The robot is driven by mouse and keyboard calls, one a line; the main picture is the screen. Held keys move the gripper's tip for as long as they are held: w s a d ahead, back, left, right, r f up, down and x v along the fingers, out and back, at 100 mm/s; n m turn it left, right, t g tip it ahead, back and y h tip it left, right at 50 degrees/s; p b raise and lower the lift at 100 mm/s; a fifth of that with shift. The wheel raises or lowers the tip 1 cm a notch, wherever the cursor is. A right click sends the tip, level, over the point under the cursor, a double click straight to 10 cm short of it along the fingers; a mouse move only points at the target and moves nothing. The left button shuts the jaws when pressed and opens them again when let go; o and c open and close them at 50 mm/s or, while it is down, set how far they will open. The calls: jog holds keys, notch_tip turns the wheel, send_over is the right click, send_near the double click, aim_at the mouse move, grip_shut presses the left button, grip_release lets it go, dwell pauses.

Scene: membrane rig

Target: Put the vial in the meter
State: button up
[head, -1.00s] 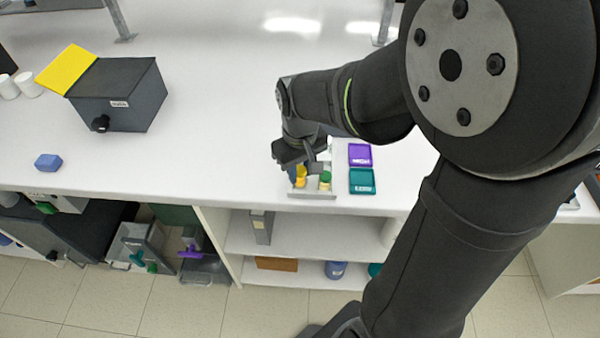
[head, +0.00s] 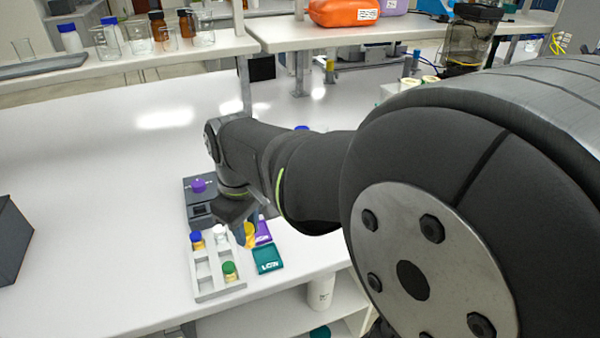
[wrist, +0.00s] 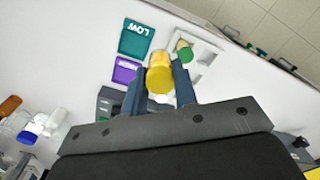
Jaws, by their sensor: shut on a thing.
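A vial with a yellow cap (head: 249,235) is held between the two fingers of my gripper (head: 243,226). In the wrist view my gripper (wrist: 160,88) is shut on this yellow-capped vial (wrist: 159,80). In the head view the vial is by the rack's right side, near the coloured pads; its height above the table is hard to tell. The meter appears to be the dark grey device (head: 196,212) with a purple knob (head: 198,186), behind the rack. Part of it shows in the wrist view (wrist: 108,103), partly hidden by my gripper.
The pale rack (head: 206,292) holds vials with blue (head: 197,240), white (head: 219,233) and green (head: 230,270) caps. A teal pad (head: 267,260) and a purple pad (head: 263,232) lie to its right. A dark box (head: 12,245) stands far left. The bench between is clear.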

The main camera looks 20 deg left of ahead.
jog(key=shift+w+a+f, duration=1.05)
jog(key=shift+w+a, duration=0.5)
jog(key=shift+a, duration=2.15)
jog(key=shift+w+a+f, duration=1)
jog(key=shift+w+a, duration=0.6)
jog(key=shift+a, duration=2.15)
jog(key=shift+w+a+f, duration=1.05)
jog(key=shift+w+a, duration=0.5)
jog(key=shift+a, duration=2.15)
jog(key=shift+f, duration=1.3)
jog(key=o, duration=1)
jog(key=shift+o, duration=0.9)
jog(key=shift+r, duration=0.15)
jog(key=shift+r, duration=2.85)
